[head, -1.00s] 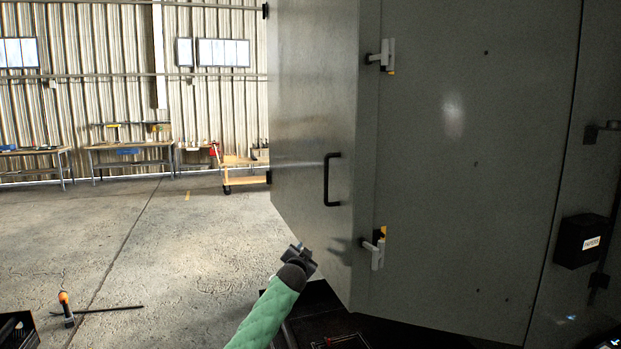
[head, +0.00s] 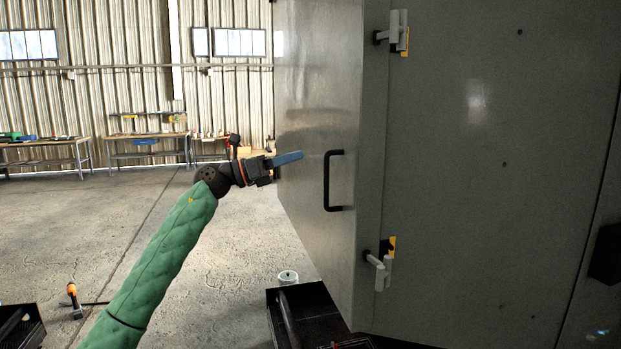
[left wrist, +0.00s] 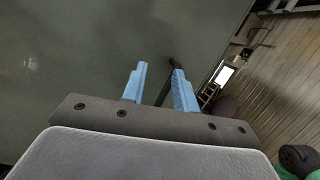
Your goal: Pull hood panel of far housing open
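The far housing is a large grey cabinet. Its narrower left panel (head: 305,120) carries a black bar handle (head: 334,180) with both ends fixed to the panel. My left gripper (head: 290,158) is just left of the handle in the head view, with its blue fingers pointing at it. In the left wrist view, the gripper (left wrist: 160,88) is open. The dark handle bar (left wrist: 167,80) shows between its two blue fingers, and neither finger is seen closed on it. My right gripper is not in view.
Two grey latches with yellow parts, an upper (head: 396,32) and a lower (head: 383,268), sit at the panel's right seam. A black open bin (head: 310,305) stands below the panel. Workbenches (head: 145,150) line the back wall. The concrete floor to the left is mostly clear.

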